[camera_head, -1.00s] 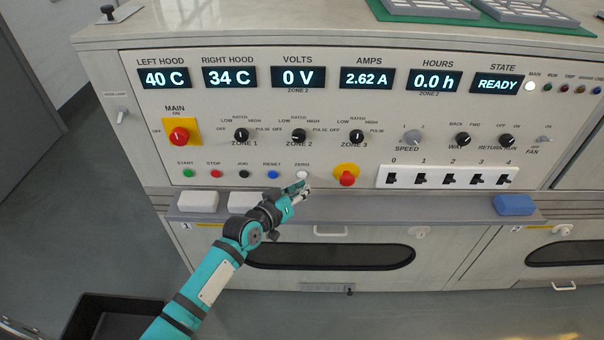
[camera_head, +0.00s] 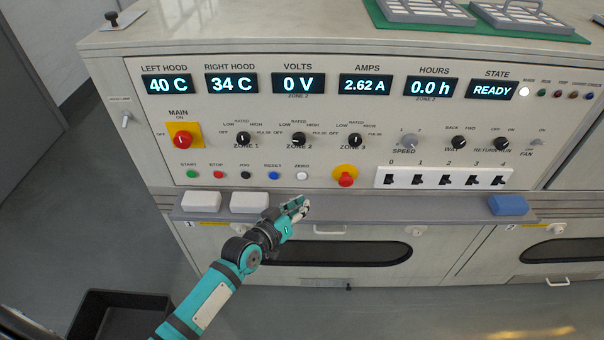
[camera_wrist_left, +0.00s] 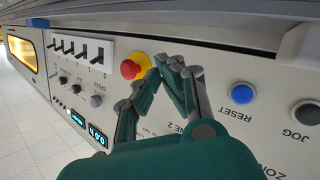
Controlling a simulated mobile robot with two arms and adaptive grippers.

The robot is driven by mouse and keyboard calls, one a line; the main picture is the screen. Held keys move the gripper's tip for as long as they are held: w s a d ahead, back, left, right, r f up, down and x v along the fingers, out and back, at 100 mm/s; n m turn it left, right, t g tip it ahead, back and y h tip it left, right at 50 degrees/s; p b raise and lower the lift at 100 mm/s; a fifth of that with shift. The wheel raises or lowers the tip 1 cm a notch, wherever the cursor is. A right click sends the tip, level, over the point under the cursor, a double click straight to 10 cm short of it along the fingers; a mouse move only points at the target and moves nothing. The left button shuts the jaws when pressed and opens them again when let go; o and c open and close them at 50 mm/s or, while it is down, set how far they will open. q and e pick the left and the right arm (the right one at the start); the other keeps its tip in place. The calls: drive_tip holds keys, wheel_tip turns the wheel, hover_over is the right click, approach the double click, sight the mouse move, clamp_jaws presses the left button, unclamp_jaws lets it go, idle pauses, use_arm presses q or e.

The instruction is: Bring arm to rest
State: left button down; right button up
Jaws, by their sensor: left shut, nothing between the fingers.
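My left gripper (camera_head: 300,206) is shut and empty in the head view. That red button also shows in the head view (camera_head: 345,180). The control panel (camera_head: 215,130) reads 40 C, 34 C, 0 V, 2.62 A, 0.0 h and READY. My right gripper is not in view.
Two white blocks (camera_head: 201,202) and a blue block (camera_head: 508,205) sit on the ledge (camera_head: 400,209). Below are doors with dark windows (camera_head: 330,252) and handles. A black bin (camera_head: 118,308) stands on the floor at lower left. Grey trays (camera_head: 430,10) lie on top.

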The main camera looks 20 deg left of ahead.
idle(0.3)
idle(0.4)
use_arm(q)
drive_tip(key=s+d+f+m+g, duration=0.1)
drive_tip(key=s+f+g, duration=0.1)
drive_tip(key=s, duration=0.4)
drive_tip(key=s+d+f+m+g, duration=0.1)
drive_tip(key=s+d+m+g, duration=0.15)
drive_tip(key=s, duration=0.35)
drive_tip(key=s+a+r+g+y, duration=0.1)
drive_tip(key=s+a+g+y, duration=0.2)
drive_tip(key=s, duration=0.6)
drive_tip(key=s+a+g+y, duration=0.2)
drive_tip(key=s+a+g, duration=0.15)
drive_tip(key=s, duration=0.65)
wheel_tip(320, 180, down, 26)
drive_tip(key=s+g, duration=0.1)
drive_tip(key=s, duration=0.1)
drive_tip(key=s+a+f+g+p, duration=0.1)
drive_tip(key=s+a+f, duration=0.3)
drive_tip(key=s+f, duration=1)
drive_tip(key=shift+s+f+p, duration=0.3)
drive_tip(key=shift+s+p, duration=0.05)
drive_tip(key=shift+s, duration=0.6)
